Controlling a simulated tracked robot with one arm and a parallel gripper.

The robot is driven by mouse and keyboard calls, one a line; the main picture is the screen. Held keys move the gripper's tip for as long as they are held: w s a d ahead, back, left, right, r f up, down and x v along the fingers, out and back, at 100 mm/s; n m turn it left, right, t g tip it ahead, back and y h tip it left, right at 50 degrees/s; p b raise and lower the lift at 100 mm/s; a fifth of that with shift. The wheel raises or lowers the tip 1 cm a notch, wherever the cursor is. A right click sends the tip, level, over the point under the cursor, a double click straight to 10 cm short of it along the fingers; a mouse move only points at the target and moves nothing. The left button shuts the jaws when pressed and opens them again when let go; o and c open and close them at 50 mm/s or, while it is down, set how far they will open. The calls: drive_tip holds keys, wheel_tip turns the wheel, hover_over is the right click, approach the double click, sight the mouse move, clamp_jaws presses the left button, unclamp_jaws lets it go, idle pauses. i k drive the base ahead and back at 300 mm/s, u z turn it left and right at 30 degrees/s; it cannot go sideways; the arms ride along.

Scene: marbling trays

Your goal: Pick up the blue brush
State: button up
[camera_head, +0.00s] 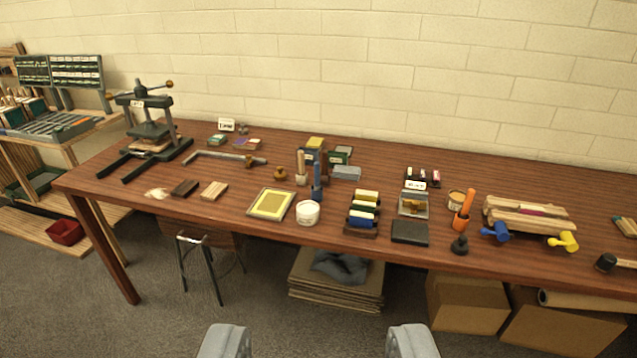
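A blue upright tool (317,174), which looks like the blue brush, stands on the wooden table (150,215) near the middle of the view. Its lower end is wider and darker, and I cannot make out bristles. A pale wooden upright tool (301,165) stands just left of it, and a white tub (307,213) sits just in front. My gripper (318,342) shows as two grey fingers at the bottom edge, wide apart and empty. It is well short of the table and touches nothing there.
A yellow-framed tray (271,204) and a rack of coloured rolls (361,229) flank the tub. A black press (148,127) is at left. Carpet in front is mostly clear; a stool (201,270) stands under the table.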

sight(317, 187)
drive_tip(key=z, duration=0.1)
drive_tip(key=i, duration=2.3)
drive_tip(key=u, duration=0.2)
